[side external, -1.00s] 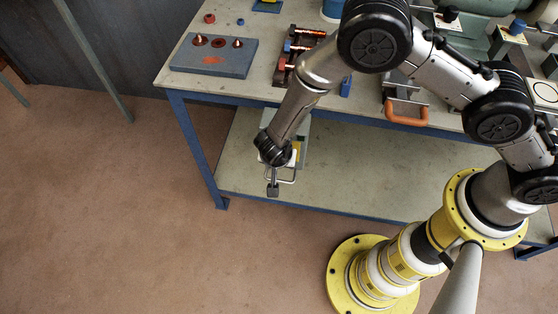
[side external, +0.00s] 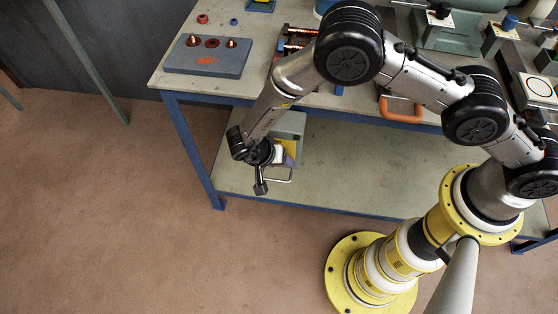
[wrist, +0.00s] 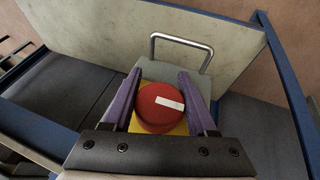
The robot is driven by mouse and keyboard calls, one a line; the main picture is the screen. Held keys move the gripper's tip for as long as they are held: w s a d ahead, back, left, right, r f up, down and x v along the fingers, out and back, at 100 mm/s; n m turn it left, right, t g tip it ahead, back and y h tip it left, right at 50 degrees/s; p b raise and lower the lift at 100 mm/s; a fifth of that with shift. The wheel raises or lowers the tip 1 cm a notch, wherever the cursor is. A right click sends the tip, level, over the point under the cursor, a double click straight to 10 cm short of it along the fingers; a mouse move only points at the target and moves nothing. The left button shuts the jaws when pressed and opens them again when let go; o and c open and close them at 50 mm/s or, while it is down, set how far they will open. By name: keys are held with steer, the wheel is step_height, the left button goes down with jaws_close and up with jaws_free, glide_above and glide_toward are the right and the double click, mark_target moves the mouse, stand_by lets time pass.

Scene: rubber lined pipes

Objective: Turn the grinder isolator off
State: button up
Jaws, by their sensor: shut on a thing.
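The grinder isolator's red round knob (wrist: 155,112) carries a white bar, tilted slightly down to the right in the wrist view. The knob sits on a yellow plate (wrist: 143,83). My gripper (wrist: 159,86) has its two purple fingers on either side of the knob and is shut on it. In the side view the isolator's grey box (side external: 290,123) is on the lower shelf, and my gripper (side external: 290,149) is at its front, partly hiding it. The knob is hidden there.
A metal loop handle (wrist: 182,48) stands out beside the knob. The bench top (side external: 225,88) is above, with a blue-grey block (side external: 208,58) on it. The lower shelf (side external: 350,170) is clear to the right. A blue bench leg (side external: 193,150) is to the left.

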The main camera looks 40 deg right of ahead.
steer(key=shift+w, duration=0.1)
steer(key=o, duration=1.4)
steer(key=shift+c, duration=0.2)
steer(key=v, duration=1.3)
steer(key=shift+a+r, duration=0.15)
steer(key=shift+r, duration=0.25)
